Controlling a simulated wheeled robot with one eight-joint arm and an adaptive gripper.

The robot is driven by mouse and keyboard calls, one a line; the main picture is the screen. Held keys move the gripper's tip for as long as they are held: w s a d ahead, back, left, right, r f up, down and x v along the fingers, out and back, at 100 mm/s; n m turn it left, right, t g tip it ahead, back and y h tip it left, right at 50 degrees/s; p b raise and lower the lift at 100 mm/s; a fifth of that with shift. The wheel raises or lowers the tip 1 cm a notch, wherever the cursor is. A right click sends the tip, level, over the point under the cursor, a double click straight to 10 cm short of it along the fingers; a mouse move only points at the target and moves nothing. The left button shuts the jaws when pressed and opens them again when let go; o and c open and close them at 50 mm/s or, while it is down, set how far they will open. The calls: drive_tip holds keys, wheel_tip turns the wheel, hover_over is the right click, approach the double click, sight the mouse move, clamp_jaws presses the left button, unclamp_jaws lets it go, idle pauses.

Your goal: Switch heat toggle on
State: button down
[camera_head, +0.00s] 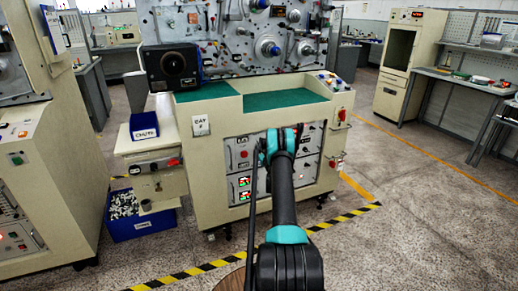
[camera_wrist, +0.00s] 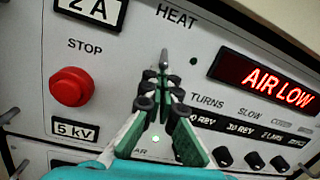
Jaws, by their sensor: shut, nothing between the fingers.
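The panel label HEAT (camera_wrist: 178,16) is at the top of the wrist view. My gripper (camera_wrist: 163,62) is shut and empty, with its fingertips just below that label. A small dark round spot (camera_wrist: 193,60), perhaps an unlit lamp, shows to the right of the fingertips. I cannot tell whether the fingertips touch the panel. In the head view my arm reaches to the front panel (camera_head: 310,139) of the cream machine, and the fingertips are hidden there.
A red STOP button (camera_wrist: 72,87) sticks out left of my gripper. A lit red AIR LOW display (camera_wrist: 265,82) is at the right. Several black knobs (camera_wrist: 254,160) line the lower right. A blue bin (camera_head: 140,222) stands on the floor left of the machine.

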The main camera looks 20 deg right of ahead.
drive_tip(key=shift+s+r+g, duration=0.1)
drive_tip(key=shift+r+g, duration=0.1)
drive_tip(key=shift+g, duration=0.4)
drive_tip(key=shift+s+r+g, duration=0.15)
drive_tip(key=shift+r+g, duration=0.2)
drive_tip(key=shift+g, duration=0.6)
drive_tip(key=shift+s+r+g, duration=0.1)
drive_tip(key=shift+r+g, duration=0.3)
drive_tip(key=shift+g, duration=0.5)
drive_tip(key=shift+s+r+g, duration=0.15)
drive_tip(key=shift+r+g, duration=0.2)
drive_tip(key=shift+g, duration=0.6)
drive_tip(key=shift+r, duration=0.1)
drive_tip(key=shift+w+r, duration=0.1)
drive_tip(key=shift+r, duration=0.65)
